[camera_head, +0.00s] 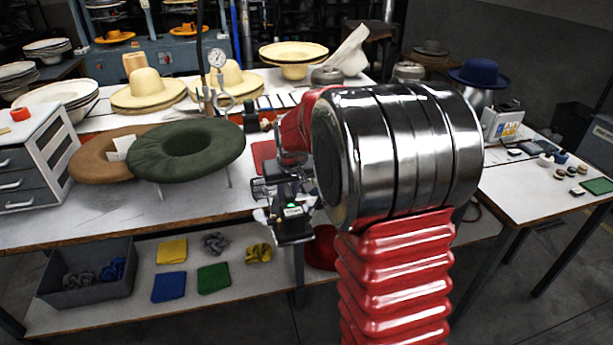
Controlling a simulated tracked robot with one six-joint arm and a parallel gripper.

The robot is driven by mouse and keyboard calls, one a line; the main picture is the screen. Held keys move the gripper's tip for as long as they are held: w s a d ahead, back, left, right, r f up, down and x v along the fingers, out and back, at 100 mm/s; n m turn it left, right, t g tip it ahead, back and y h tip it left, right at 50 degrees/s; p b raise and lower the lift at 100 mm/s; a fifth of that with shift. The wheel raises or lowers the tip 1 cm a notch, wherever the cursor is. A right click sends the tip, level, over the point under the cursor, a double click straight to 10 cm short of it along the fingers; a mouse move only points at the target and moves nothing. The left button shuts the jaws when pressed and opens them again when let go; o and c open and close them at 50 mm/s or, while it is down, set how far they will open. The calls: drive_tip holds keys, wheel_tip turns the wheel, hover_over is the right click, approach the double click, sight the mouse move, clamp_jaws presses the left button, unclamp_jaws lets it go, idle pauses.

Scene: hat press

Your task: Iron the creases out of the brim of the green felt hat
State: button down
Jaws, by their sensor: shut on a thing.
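The green felt hat (160,160) shows as a broad, round dark green brim with a hollow in its middle. It sits raised above the white bench, left of my arm. I cannot make out creases at this size. My gripper (288,213) is right of the hat, apart from it, near the bench's front edge. It is shut on a small dark and metallic thing (295,235), which may be the iron. My gripper's own parts hide much of it, and its underside is not clear.
A brown hat (95,160) with a white tag stands beside the green one. A pressure gauge (217,58) and thin post rise behind it. Straw hats (147,88) fill the back. A red mat (264,155) lies near my gripper. The bench front left (60,225) is clear.

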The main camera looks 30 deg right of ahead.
drive_tip(key=s+a+f+n, duration=0.1)
drive_tip(key=a+f, duration=0.2)
drive_tip(key=a, duration=0.4)
drive_tip(key=s+a+f+n+y, duration=0.1)
drive_tip(key=s+a+f, duration=0.1)
drive_tip(key=a, duration=0.6)
drive_tip(key=shift+a+f+n, duration=0.15)
drive_tip(key=shift+f+n, duration=0.15)
drive_tip(key=shift+f, duration=0.35)
